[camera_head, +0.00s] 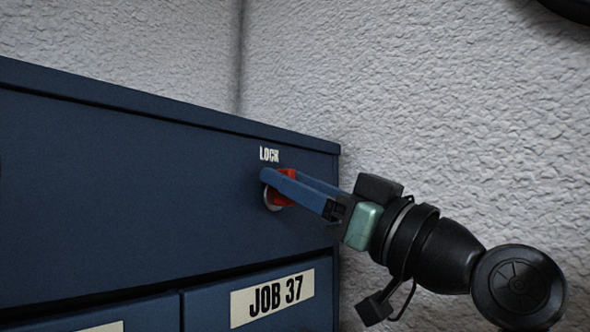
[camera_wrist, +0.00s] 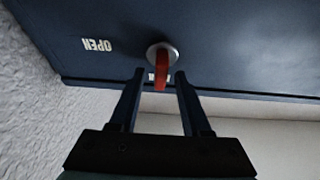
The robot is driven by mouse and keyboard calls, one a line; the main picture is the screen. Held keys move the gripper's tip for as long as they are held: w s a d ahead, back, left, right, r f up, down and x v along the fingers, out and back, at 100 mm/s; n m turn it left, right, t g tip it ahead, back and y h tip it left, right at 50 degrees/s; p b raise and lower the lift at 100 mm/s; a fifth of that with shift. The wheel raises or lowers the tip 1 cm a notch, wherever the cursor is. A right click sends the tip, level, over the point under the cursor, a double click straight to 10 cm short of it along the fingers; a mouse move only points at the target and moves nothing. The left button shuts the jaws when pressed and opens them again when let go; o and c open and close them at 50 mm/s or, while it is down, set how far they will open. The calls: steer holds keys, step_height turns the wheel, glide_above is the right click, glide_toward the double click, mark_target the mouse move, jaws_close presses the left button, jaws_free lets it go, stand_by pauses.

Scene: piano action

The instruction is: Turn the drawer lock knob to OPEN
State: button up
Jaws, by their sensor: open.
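The lock knob is a red lever (camera_head: 284,188) on a round silver base (camera_head: 270,197), set in the dark blue cabinet front just below the white word LOCK (camera_head: 269,155). In the wrist view, the red lever (camera_wrist: 161,72) points toward a white label that it partly covers, and the word OPEN (camera_wrist: 97,44) is off to the left. My gripper (camera_head: 272,178) is at the knob in the head view. In the wrist view my gripper (camera_wrist: 160,76) is open, with one finger on each side of the lever and visible gaps between.
The blue cabinet (camera_head: 120,160) has drawers below, one labelled JOB 37 (camera_head: 274,296). A rough white wall (camera_head: 440,110) stands close beside the cabinet's right edge and behind my arm.

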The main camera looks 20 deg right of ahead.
jaws_close()
steer(key=shift+m+h, duration=0.4)
steer(key=shift+m, duration=0.1)
steer(key=m+h+p, duration=0.2)
steer(key=m+p, duration=0.2)
steer(key=m, duration=0.3)
steer(key=m+h+p, duration=0.3)
steer(key=m+p, duration=0.2)
steer(key=m, duration=0.2)
steer(key=d+f+m+g+h+p, duration=0.1)
steer(key=m+h+p, duration=0.2)
steer(key=m, duration=0.4)
steer(key=shift+w+d+f+p, duration=0.1)
steer(key=shift+w+p, duration=0.3)
steer(key=shift+p, duration=0.3)
steer(key=shift+f+m, duration=0.1)
steer(key=shift+m, duration=0.2)
jaws_free()
